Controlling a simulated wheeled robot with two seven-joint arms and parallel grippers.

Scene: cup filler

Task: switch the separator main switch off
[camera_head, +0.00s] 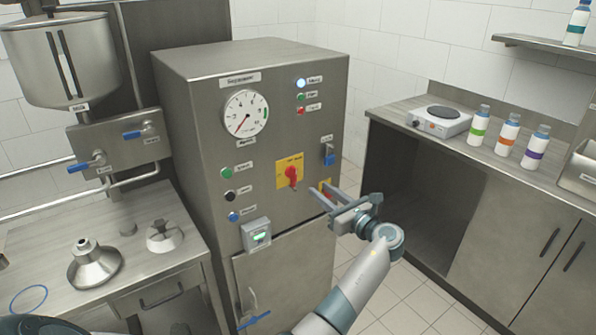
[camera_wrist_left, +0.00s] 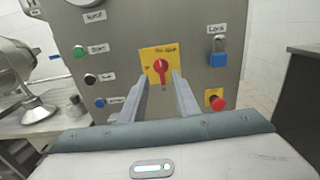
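The main switch is a red rotary knob (camera_head: 292,174) on a yellow plate (camera_head: 283,183) on the front of the grey separator cabinet (camera_head: 190,130). The knob (camera_wrist_left: 161,70) looks roughly upright in the left wrist view. My left gripper (camera_head: 324,191) is in front of the cabinet, right of and a little below the switch in the head view. Its two fingers are apart and empty. In the left wrist view the fingers (camera_wrist_left: 161,80) point at the switch, with the knob showing between their tips. The knob looks clear of both fingers. My right gripper is not in view.
A red button on yellow (camera_wrist_left: 216,101) is right of the fingers, partly hidden in the head view. A blue padlock (camera_head: 329,158) hangs above it. Push buttons (camera_head: 228,194) line the left side. A digital display box (camera_head: 257,234) juts out below. A counter with bottles (camera_head: 507,133) stands right.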

